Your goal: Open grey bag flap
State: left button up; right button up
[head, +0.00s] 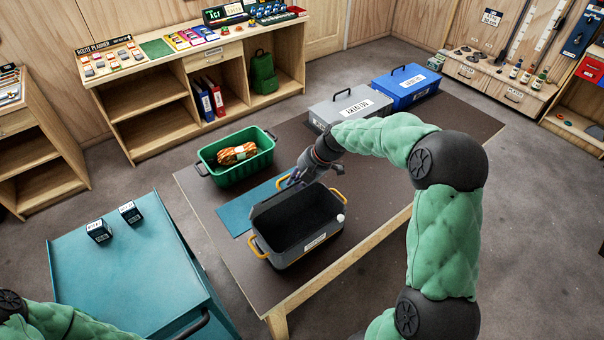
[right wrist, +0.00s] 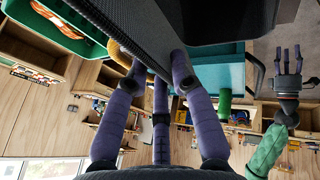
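The grey bag (head: 322,241), with orange handles, stands on the brown mat, its top open and its dark inside showing. A dark panel, seemingly its raised flap (head: 266,205), stands along the far-left rim. My right gripper (head: 292,180) is at the far side of this panel, by the far handle. In the right wrist view its purple fingers (right wrist: 158,66) are spread, with a dark panel edge (right wrist: 115,35) between or just beyond the tips; contact is unclear. My left gripper (right wrist: 287,60) shows in the right wrist view, fingers apart and empty.
A green crate (head: 238,172) holding an orange-banded bundle stands beyond the bag. A teal mat (head: 235,217) lies beside it. Grey (head: 345,105) and blue (head: 408,87) boxes stand at the far end. A teal cart (head: 130,265) with two small boxes is at left.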

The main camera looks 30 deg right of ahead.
jog(key=shift+x, duration=2.75)
grip_shut()
